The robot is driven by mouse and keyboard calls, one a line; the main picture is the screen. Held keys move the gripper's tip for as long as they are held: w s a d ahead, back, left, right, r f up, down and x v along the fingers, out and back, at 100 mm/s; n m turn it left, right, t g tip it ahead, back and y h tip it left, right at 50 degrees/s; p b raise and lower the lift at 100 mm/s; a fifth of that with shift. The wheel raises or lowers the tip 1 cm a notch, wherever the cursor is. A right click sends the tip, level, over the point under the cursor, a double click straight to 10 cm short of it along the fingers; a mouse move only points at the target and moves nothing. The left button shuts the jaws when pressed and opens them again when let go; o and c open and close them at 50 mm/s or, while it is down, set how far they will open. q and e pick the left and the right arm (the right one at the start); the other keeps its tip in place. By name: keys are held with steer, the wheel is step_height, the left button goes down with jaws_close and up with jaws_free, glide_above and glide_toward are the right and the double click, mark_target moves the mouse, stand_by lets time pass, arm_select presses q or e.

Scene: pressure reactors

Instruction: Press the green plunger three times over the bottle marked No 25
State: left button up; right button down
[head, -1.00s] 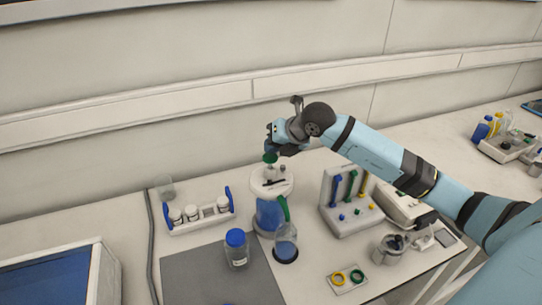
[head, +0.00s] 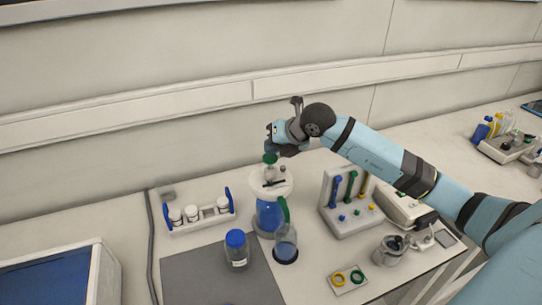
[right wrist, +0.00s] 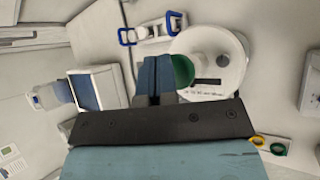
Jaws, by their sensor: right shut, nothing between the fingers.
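The green plunger (head: 270,158) stands on top of the white-lidded vessel with blue liquid (head: 269,215). My right gripper (head: 272,150) is shut and empty right above the plunger in the head view. In the right wrist view the shut fingers (right wrist: 153,80) overlap the left edge of the green plunger (right wrist: 183,72); whether they touch it I cannot tell. A bottle with a green spout over it (head: 285,240) stands in front of the vessel and holds some blue liquid. Its marking is too small to read. My left gripper is not in view.
A blue-capped jar (head: 236,247) stands on the grey mat (head: 205,275). A rack of white-capped jars (head: 200,218) is at the left. A stand with coloured tools (head: 345,205) is at the right. Yellow and green rings (head: 348,280) lie in front.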

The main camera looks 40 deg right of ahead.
mark_target(272, 156)
stand_by(0.6)
steer(key=shift+f+b, duration=0.45)
steer(key=shift+b, duration=0.05)
steer(key=shift+f+b, duration=0.7)
steer(key=shift+f, duration=0.1)
stand_by(0.5)
steer(key=shift+r, duration=0.1)
steer(key=shift+r+p, duration=0.6)
steer(key=shift+r, duration=0.5)
steer(key=shift+r+p, duration=1.5)
steer(key=shift+r, duration=1.55)
